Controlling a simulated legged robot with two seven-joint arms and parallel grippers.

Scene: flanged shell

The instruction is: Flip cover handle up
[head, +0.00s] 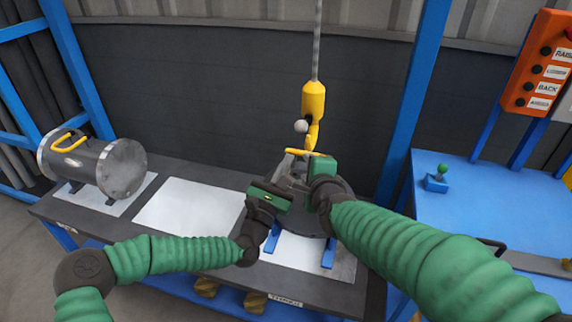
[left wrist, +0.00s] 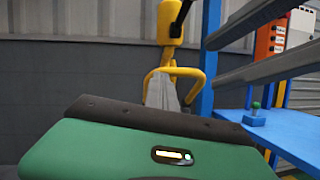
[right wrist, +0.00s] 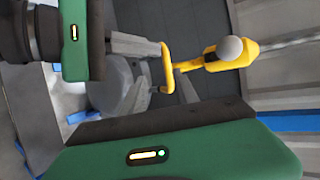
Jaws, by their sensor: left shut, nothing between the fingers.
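The round dark grey cover (head: 341,190) stands on blue supports in the head view, partly hidden by my grippers. Its yellow handle (head: 305,153) shows at the upper edge, just below the yellow crane hook (head: 313,132). In the left wrist view the handle (left wrist: 200,76) looks like an arch. My left gripper (head: 288,164) is shut and empty; its grey fingers (left wrist: 162,90) appear at or inside the arch. In the right wrist view they reach the handle (right wrist: 167,68); contact is unclear.
A grey flanged cylinder (head: 122,168) with a yellow handle (head: 69,141) lies at the table's left. A white panel (head: 190,207) between is bare. Blue posts (head: 412,100) stand behind. A blue table (head: 480,200) and orange button box (head: 538,66) are at right.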

